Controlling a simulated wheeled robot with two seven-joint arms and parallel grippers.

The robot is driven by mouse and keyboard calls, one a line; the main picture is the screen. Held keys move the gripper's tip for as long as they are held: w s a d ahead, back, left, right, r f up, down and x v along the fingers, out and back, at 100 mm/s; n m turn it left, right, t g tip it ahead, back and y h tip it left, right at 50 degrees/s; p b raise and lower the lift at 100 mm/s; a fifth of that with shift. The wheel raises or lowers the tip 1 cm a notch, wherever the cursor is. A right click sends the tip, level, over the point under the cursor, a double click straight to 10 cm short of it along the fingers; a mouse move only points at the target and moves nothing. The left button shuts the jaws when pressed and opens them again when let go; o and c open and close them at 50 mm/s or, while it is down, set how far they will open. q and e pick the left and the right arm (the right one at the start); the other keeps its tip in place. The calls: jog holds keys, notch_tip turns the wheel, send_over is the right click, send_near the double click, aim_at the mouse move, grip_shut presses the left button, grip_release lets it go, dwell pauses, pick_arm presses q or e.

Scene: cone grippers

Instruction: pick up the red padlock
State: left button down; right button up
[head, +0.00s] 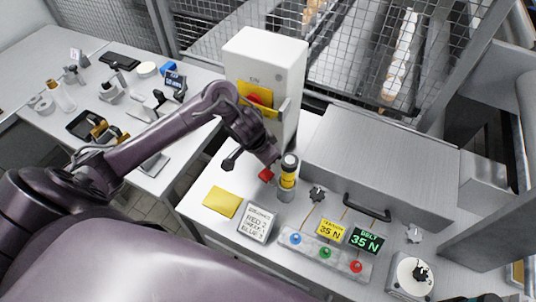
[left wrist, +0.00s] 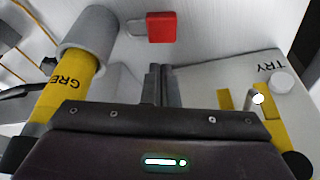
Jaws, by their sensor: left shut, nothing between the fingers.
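The red padlock (head: 266,174) lies on the white tabletop, left of the yellow cylinder. In the left wrist view the padlock (left wrist: 162,27) shows its red body, with a grey shackle pointing left. My left gripper (head: 274,163) is beside the padlock in the head view, close to the yellow cylinder. In the left wrist view my left gripper (left wrist: 160,70) has its fingers together and empty, with the padlock apart from them, beyond their tips. My right gripper is in neither view.
A yellow cylinder with a dark cap (head: 288,178) stands close to the right of the padlock; its label (left wrist: 67,80) begins "GRE". A white cabinet (head: 266,60) stands behind. A yellow card (head: 222,202), a sign and a grey box (head: 375,160) are nearby.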

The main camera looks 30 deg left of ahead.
aim_at(266, 175)
pick_arm(q)
jog(key=x, duration=0.4)
jog(key=shift+w+f+b, duration=0.2)
jog(key=shift+f+b, duration=0.15)
jog(key=shift+b, duration=0.05)
jog(key=shift+w+d+f, duration=0.1)
jog(key=shift+w+f, duration=0.1)
jog(key=shift+f, duration=0.35)
jog(key=shift+s, duration=0.1)
